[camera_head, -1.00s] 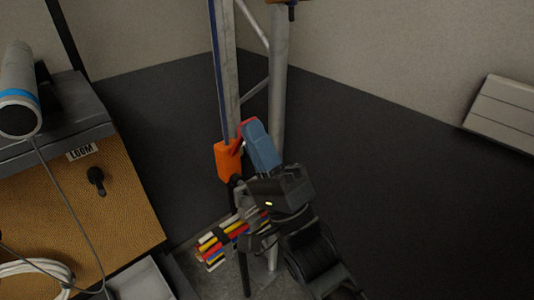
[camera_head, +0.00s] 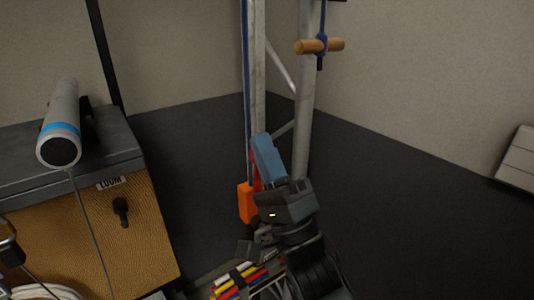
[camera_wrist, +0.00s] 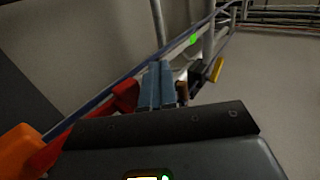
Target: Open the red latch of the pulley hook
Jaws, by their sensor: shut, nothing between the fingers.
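The orange pulley hook body (camera_head: 247,203) hangs low beside the truss upright, under the blue rope. In the wrist view it shows at the lower left edge (camera_wrist: 20,150). The red latch (camera_head: 256,172) stands up from it, close along the left side of my fingers. In the wrist view the latch (camera_wrist: 123,97) is left of the fingers, and part of it is hidden by my gripper's body. My gripper (camera_head: 262,140) has blue fingers, shut together with nothing between them. It also shows in the wrist view (camera_wrist: 157,68). I cannot tell whether the fingers touch the latch.
The metal truss (camera_head: 305,120) rises just behind my gripper. A wooden toggle (camera_head: 320,46) hangs higher on it. Coloured cables (camera_head: 245,278) lie below. A bench marked LOOM (camera_head: 70,165), carrying a grey cylinder (camera_head: 60,125), stands at left. The floor space right of my arm looks clear.

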